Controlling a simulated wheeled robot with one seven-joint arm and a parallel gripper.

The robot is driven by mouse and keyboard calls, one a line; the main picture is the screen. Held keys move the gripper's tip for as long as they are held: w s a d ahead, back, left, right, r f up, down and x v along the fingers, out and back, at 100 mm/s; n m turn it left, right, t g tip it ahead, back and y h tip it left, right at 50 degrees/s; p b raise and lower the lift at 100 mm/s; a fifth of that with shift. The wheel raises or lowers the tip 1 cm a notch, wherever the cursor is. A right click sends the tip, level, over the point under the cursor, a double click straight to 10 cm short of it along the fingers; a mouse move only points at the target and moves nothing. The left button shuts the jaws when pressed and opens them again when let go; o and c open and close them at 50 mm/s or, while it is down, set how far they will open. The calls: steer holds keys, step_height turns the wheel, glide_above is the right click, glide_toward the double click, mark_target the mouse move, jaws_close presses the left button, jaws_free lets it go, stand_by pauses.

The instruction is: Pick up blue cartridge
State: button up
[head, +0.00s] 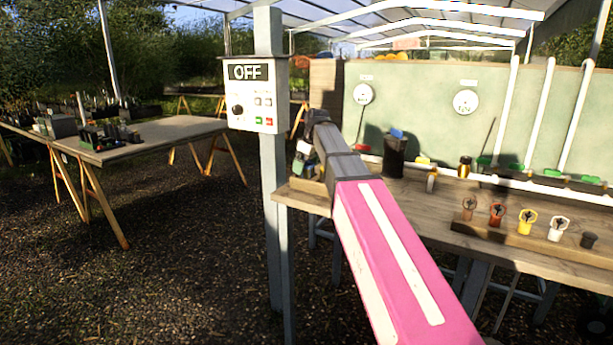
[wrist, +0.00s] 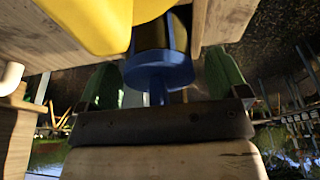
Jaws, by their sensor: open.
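The blue cartridge (wrist: 160,72) shows in the wrist view as a blue round flanged piece with a narrower blue stem and a dark section above it. It lies between the two green fingers of my gripper (wrist: 163,84). The fingers are apart, one on each side of it, and I see no clear contact. In the head view my pink arm reaches to the left end of the workbench (head: 400,205). The fingers and the cartridge cannot be made out clearly there.
A yellow object (wrist: 90,22) and wooden pieces crowd the cartridge in the wrist view. On the bench, a dark holder (head: 394,158) has a blue piece on top, and a rack of coloured cups (head: 528,221) stands at front. A post carries an OFF control box (head: 255,95).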

steer(key=shift+f, duration=0.15)
steer(key=c, duration=1)
steer(key=shift+r, duration=0.55)
step_height(320, 180, up, 3)
steer(key=shift+r, duration=0.1)
steer(key=s+a+r, duration=0.2)
steer(key=a, duration=0.1)
steer(key=s+a+r, duration=0.2)
steer(key=s+a, duration=0.1)
steer(key=s+a+r, duration=0.2)
steer(key=a, duration=0.1)
steer(key=shift+s+r, duration=0.2)
steer(key=shift+r, duration=0.2)
steer(key=shift+r, duration=0.15)
steer(key=shift+r, duration=2.35)
